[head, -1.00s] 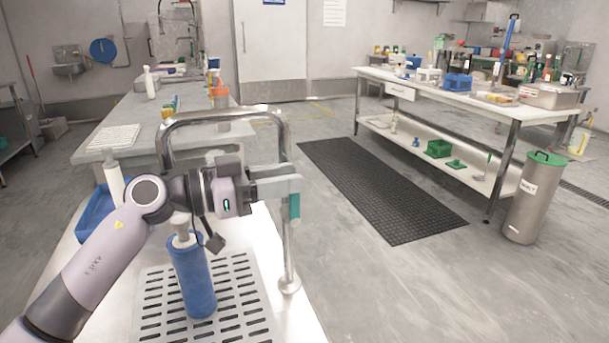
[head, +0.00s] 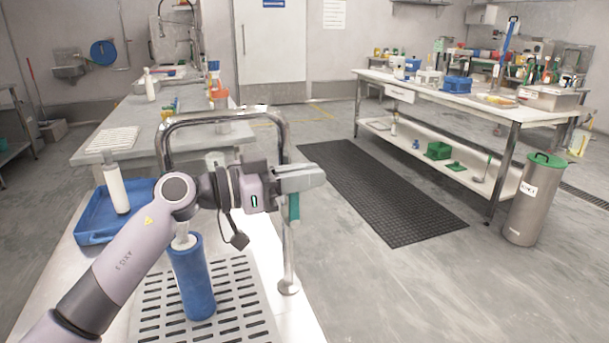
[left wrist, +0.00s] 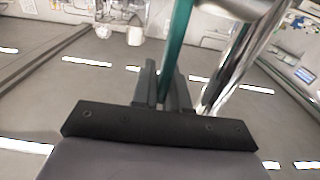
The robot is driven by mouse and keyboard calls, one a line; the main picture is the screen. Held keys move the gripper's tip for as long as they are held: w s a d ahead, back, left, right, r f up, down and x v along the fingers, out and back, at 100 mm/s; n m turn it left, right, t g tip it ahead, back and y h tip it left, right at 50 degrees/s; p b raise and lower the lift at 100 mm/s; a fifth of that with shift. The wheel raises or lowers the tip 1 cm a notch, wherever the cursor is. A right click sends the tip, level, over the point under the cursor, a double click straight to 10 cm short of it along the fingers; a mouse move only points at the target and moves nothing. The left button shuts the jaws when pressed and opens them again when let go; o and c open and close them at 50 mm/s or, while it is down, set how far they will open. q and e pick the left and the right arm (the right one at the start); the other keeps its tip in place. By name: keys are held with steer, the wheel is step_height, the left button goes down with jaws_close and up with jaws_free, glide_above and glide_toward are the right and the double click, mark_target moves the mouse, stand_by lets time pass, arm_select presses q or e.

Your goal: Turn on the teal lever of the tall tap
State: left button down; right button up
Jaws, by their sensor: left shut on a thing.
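The tall tap (head: 285,130) is a chrome arch on the metal counter, its post rising from a round base. Its teal lever (head: 293,207) hangs roughly vertical beside the post in the head view. The lever also shows in the left wrist view (left wrist: 178,40), running down between the fingers. My left gripper (head: 305,178) is shut on the teal lever near its upper part; the fingers hide some of it. In the left wrist view the gripper's fingers (left wrist: 165,90) stand on both sides of the lever, with the chrome post close on the right. My right gripper is not in view.
A blue bottle (head: 193,285) stands on the slotted drain plate (head: 240,290) below my left arm. A blue tray (head: 90,238) and a white bottle (head: 116,188) are at the left. The floor right of the tap is open, with a black mat (head: 380,190).

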arm_select(q)
steer(key=shift+s+a+t+h, duration=0.2)
steer(key=shift+a+h, duration=0.3)
steer(key=shift+h, duration=0.15)
steer(key=shift+s+a+t+h, duration=0.15)
steer(key=shift+a+t+h, duration=0.05)
steer(key=shift+a+h, duration=0.4)
steer(key=shift+d, duration=0.1)
steer(key=c, duration=1.2)
jaws_free()
steer(key=shift+v, duration=3.55)
